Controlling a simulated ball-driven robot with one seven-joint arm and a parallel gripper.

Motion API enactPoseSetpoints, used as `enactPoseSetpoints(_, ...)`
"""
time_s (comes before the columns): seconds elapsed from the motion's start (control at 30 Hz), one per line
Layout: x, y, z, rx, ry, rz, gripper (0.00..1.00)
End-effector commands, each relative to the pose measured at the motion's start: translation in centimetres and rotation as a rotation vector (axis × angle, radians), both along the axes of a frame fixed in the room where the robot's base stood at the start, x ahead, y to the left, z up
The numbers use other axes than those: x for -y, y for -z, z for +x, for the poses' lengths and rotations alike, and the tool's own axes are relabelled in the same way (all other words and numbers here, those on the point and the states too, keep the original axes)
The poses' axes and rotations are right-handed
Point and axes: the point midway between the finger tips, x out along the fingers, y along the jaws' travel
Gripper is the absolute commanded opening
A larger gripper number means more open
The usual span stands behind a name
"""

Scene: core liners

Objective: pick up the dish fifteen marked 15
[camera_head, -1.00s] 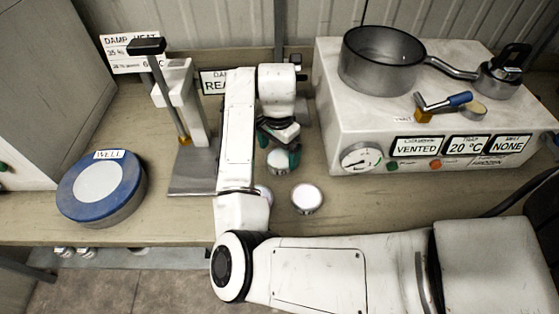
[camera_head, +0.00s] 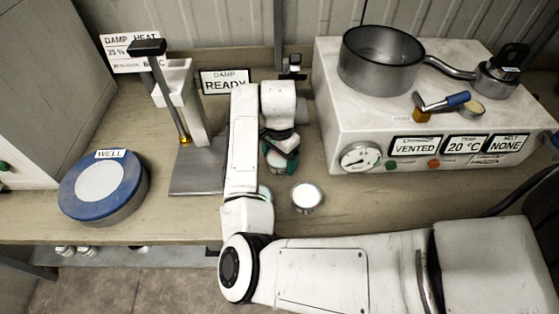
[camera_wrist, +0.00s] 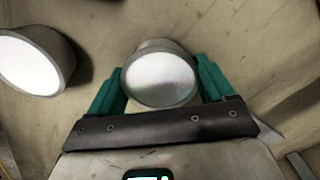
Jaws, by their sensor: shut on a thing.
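My gripper (camera_head: 279,158) is at the middle of the bench, its green fingers shut on a small round dish (camera_wrist: 158,78) with a pale, shiny face. The fingers press its two sides in the wrist view. No number can be read on it, and I cannot tell whether it is clear of the bench. A second round dish (camera_head: 306,197) with a white face sits on the bench at the right front of the gripper. A white-faced dish (camera_wrist: 30,62) also shows at the left in the wrist view. Another dish (camera_head: 265,191) is mostly hidden behind my arm.
A blue-rimmed round well (camera_head: 75,208) stands at the left. A press with a lever (camera_head: 185,105) is left of my arm, before a READY sign (camera_head: 225,82). A white box (camera_head: 335,120) with a gauge and a grey pan (camera_head: 380,72) stands at the right.

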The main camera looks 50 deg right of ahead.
Motion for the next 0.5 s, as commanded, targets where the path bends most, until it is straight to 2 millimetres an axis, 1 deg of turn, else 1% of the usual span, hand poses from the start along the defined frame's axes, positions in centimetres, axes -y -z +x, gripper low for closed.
enactPoseSetpoints(0.03,0.0,-0.03,0.01,0.0,0.0,0.0,0.55)
enactPoseSetpoints(0.1,0.0,-0.04,0.01,0.0,0.0,0.0,0.48)
enactPoseSetpoints(0.13,0.0,-0.06,0.02,0.001,0.0,-0.001,0.47)
enactPoseSetpoints(0.37,0.01,-0.1,0.03,0.001,0.0,-0.001,0.47)
enactPoseSetpoints(0.5,0.03,-0.58,0.02,0.001,0.001,-0.001,0.46)
